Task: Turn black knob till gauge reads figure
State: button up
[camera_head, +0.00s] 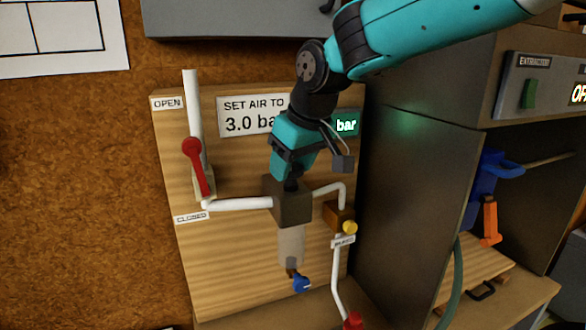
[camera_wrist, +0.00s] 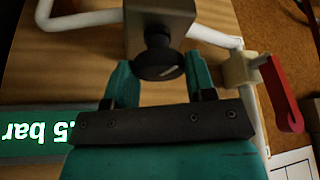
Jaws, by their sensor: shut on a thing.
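In the head view my gripper (camera_head: 291,172) comes down from above and largely hides the knob. The sign (camera_head: 240,116) reads "SET AIR TO 3.0 ba", its end hidden by my arm. The green-lit gauge (camera_head: 346,123) shows only "bar" there. In the wrist view the gauge (camera_wrist: 40,132) appears upside down as ".5 bar", its leading digit hidden.
A red-handled lever (camera_head: 197,168) is on the wooden board (camera_head: 235,265) at left, between OPEN and CLOSED labels. White pipes (camera_head: 240,204) run beside the block. A dark cabinet (camera_head: 405,200) stands close on the right.

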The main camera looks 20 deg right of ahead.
jog(key=m+h, duration=0.1)
jog(key=m, duration=0.2)
jog(key=m+h, duration=0.1)
jog(key=m, duration=0.2)
jog(key=shift+a+m+t, duration=0.15)
jog(key=shift+m+t, duration=0.15)
jog(key=m+h, duration=0.2)
jog(key=m, duration=0.3)
jog(key=shift+g, duration=0.4)
jog(key=shift+m, duration=0.3)
jog(key=o, duration=0.9)
jog(key=p+v, duration=0.5)
jog(key=v, duration=1.2)
jog(key=shift+w+a+r, duration=0.2)
jog(key=shift+a+r, duration=0.05)
jog(key=shift+a, duration=0.1)
jog(key=shift+f, duration=0.1)
